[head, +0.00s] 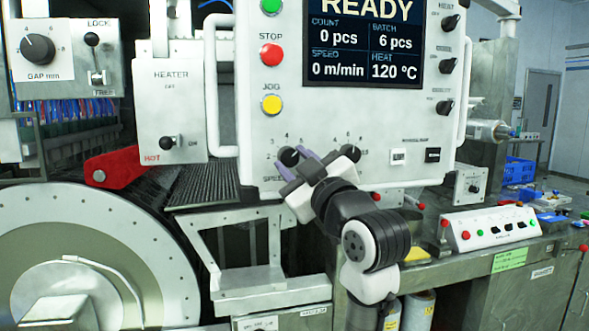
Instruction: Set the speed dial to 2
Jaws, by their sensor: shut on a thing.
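The speed dial (289,156) is a black knob low on the white control panel, with the numbers 2 to 5 printed around its left and top and a partly hidden "SPEED" label below. My gripper (294,163) reaches up to it from the lower right. Its two purple-grey fingers are shut on the knob, one on the lower left and one on the upper right. The fingers cover part of the knob, so I cannot tell which number it points to. The display (367,42) reads READY and speed 0 m/min.
A second black dial (350,153) sits just right of my gripper. The yellow JOG button (271,103) and red STOP button (271,54) are above. A panel handle (212,85) and the heater box (170,110) are to the left. A red lever (118,167) juts out further left.

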